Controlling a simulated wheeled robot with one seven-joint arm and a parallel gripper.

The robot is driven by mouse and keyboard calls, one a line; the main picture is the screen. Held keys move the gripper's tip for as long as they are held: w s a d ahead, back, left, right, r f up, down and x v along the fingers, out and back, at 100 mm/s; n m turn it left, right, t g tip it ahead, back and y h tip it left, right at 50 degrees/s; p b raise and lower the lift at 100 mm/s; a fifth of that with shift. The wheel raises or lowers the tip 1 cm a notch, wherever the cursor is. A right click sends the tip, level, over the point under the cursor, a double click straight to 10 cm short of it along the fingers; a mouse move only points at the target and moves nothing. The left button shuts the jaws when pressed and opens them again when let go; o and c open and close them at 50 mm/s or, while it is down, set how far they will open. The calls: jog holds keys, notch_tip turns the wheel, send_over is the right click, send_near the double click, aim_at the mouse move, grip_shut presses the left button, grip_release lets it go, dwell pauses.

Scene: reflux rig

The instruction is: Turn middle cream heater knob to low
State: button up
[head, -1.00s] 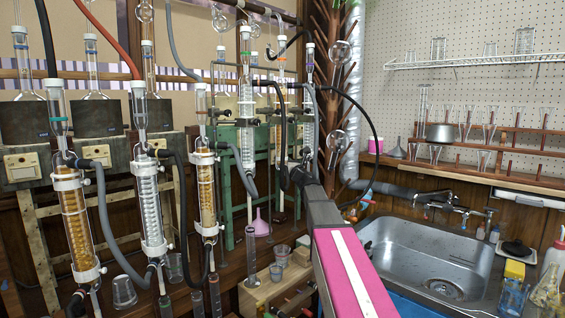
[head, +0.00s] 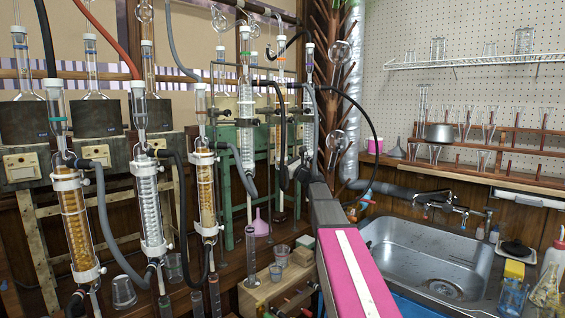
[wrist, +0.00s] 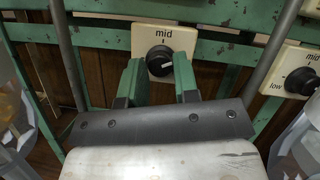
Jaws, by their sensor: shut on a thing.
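In the wrist view, a cream control plate (wrist: 182,39) with the word "mid" on it is fixed to a green frame. The fingers hide part of the plate's lower half. In the head view, my arm reaches toward the green frame (head: 222,190), and my gripper is hidden behind the glassware and arm.
A second cream plate (wrist: 304,62) with a black knob (wrist: 300,80), marked "low" and "mid", is close on the right. Grey tubes and glass stand at both sides. Glass condensers (head: 150,200) with hoses crowd the left; a sink (head: 425,260) is right.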

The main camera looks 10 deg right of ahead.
jog(key=shift+n+g, duration=0.3)
jog(key=shift+n, duration=0.4)
jog(key=o, duration=0.9)
jog(key=shift+m, duration=0.3)
